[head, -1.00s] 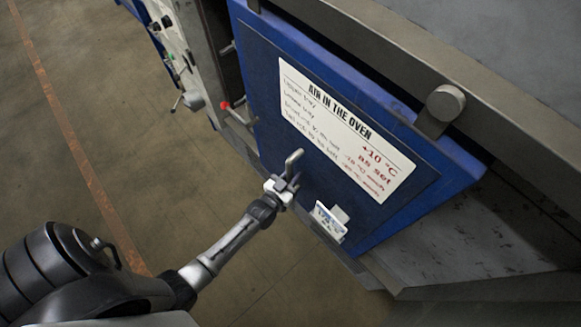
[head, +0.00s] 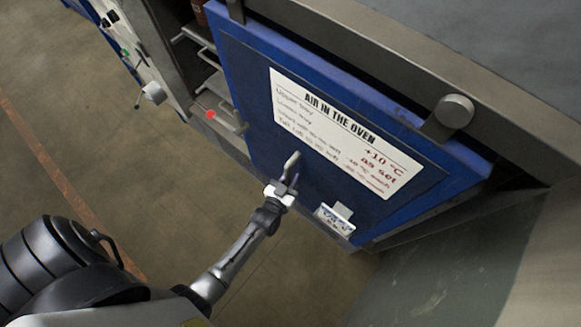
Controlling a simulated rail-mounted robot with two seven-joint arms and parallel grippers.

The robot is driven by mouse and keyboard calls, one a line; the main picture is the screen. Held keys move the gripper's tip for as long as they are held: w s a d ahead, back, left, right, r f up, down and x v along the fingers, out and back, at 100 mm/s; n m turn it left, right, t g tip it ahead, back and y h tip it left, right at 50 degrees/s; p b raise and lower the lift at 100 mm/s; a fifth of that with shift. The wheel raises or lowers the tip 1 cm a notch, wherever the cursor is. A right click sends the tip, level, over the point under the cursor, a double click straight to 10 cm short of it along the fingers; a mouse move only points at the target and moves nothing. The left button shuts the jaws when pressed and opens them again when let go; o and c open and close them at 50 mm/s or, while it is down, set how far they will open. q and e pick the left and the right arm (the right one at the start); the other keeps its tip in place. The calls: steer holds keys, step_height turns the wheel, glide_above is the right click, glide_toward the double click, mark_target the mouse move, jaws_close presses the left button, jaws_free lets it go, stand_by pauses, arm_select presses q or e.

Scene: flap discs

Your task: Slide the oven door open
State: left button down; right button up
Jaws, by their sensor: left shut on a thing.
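The blue oven door (head: 245,95) fills the middle of the head view and carries a white sign about air in the oven. It hangs from a grey rail (head: 390,85) along its top. A metal handle (head: 292,160) stands out from its lower left part. My left gripper (head: 283,184) is shut on the handle, with the arm coming in from the lower left. To the left of the door, a dark opening with metal racks (head: 206,50) shows. My right gripper is not in view.
A control panel (head: 130,50) with knobs stands left of the opening. A round roller (head: 454,110) sits on the rail at right. A small label holder (head: 335,217) is low on the door. Brown floor (head: 90,130) is clear at left.

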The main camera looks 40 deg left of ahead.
arm_select(q)
steer(key=shift+d, duration=0.6)
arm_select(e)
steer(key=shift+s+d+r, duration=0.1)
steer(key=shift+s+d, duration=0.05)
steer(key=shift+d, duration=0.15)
arm_select(q)
steer(key=c, duration=1)
jaws_free()
steer(key=shift+o, duration=0.2)
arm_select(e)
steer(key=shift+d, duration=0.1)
arm_select(q)
steer(key=shift+s+d+p, duration=0.1)
steer(key=shift+s+p, duration=0.25)
steer(key=shift+s, duration=0.2)
steer(key=s+d+p, duration=0.2)
steer(key=s+p, duration=0.1)
steer(key=s, duration=0.9)
steer(key=shift+s+d, duration=0.15)
steer(key=shift+s, duration=0.1)
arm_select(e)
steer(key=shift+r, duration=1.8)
